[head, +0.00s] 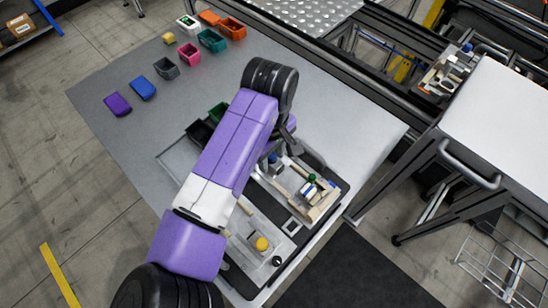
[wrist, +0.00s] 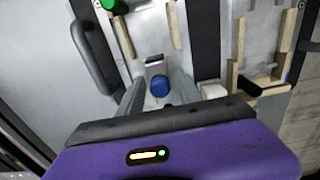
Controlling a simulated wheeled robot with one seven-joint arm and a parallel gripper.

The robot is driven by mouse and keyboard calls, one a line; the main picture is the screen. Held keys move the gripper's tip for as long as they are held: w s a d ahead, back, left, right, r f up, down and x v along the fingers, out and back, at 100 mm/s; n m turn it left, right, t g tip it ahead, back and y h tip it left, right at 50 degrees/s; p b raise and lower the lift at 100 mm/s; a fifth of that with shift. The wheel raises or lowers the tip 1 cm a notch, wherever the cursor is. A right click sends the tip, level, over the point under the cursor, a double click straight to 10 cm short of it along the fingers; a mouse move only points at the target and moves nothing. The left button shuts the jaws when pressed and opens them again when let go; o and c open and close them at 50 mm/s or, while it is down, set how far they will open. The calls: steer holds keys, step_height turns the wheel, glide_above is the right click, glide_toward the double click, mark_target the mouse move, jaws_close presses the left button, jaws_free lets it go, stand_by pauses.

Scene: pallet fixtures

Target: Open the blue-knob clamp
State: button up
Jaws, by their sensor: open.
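The blue-knob clamp (wrist: 160,86) stands on the pallet fixture in the wrist view, its round blue knob upright over a metal part. Its blue knob (head: 273,157) also shows in the head view, partly hidden by my arm. My gripper (wrist: 157,78) is open, with one finger on each side of the blue knob; I cannot tell whether either finger touches it. In the head view my gripper (head: 285,143) hangs over the fixture, its fingertips mostly hidden.
The pallet fixture (head: 232,279) also carries a green knob (head: 311,179) and a yellow knob (head: 261,244). Wooden blocks (wrist: 234,60) stand right of the clamp, and a dark handle (wrist: 90,60) is at left. Small coloured bins (head: 211,40) sit at the table's far end.

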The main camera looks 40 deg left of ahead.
jaws_close()
steer(key=shift+a, duration=0.1)
steer(key=shift+w+a, duration=0.1)
steer(key=shift+a, duration=1.3)
jaws_free()
